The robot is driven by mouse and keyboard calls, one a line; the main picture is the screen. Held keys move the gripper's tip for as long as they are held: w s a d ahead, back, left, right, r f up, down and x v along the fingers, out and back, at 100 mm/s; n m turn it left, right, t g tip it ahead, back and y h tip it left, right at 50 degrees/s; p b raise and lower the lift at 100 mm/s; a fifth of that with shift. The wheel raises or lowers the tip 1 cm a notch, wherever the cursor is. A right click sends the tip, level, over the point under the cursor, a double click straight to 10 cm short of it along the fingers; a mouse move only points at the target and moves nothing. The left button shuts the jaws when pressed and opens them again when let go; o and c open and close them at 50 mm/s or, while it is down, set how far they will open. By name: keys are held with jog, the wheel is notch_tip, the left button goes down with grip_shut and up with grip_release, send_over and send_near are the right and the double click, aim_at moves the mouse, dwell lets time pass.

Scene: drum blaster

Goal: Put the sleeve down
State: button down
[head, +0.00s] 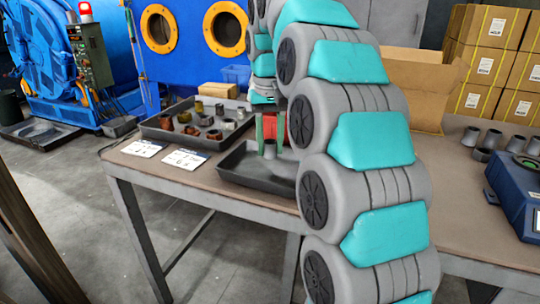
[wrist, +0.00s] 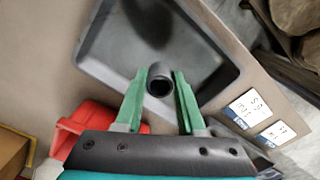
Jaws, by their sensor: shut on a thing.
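The sleeve (wrist: 160,83) is a short grey metal tube, seen end-on between the green fingers in the wrist view. My gripper (wrist: 160,82) is shut on it. In the head view the sleeve (head: 270,149) shows below the fingers of my gripper (head: 270,140), over a dark tray (head: 234,175). The same empty-looking tray (wrist: 215,50) lies behind the sleeve in the wrist view. I cannot tell whether the sleeve touches the tray floor. My arm hides the tray's right part in the head view.
Another tray (head: 150,130) with several metal and rusty parts stands to the left. Two white cards (head: 185,160) lie at the table's front edge. Several grey sleeves (head: 493,138) and a blue device (head: 515,190) stand at the right, with an open carton (head: 415,95) behind.

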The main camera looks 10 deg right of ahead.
aim_at(270, 158)
notch_tip(270, 158, down, 2)
jog(key=shift+f+b, duration=0.1)
jog(key=shift+b, duration=0.8)
jog(key=shift+f+p, duration=0.3)
jog(key=shift+f, duration=0.35)
jog(key=shift+f, duration=0.4)
jog(key=c, duration=0.5)
grip_release()
jog(key=shift+r, duration=0.15)
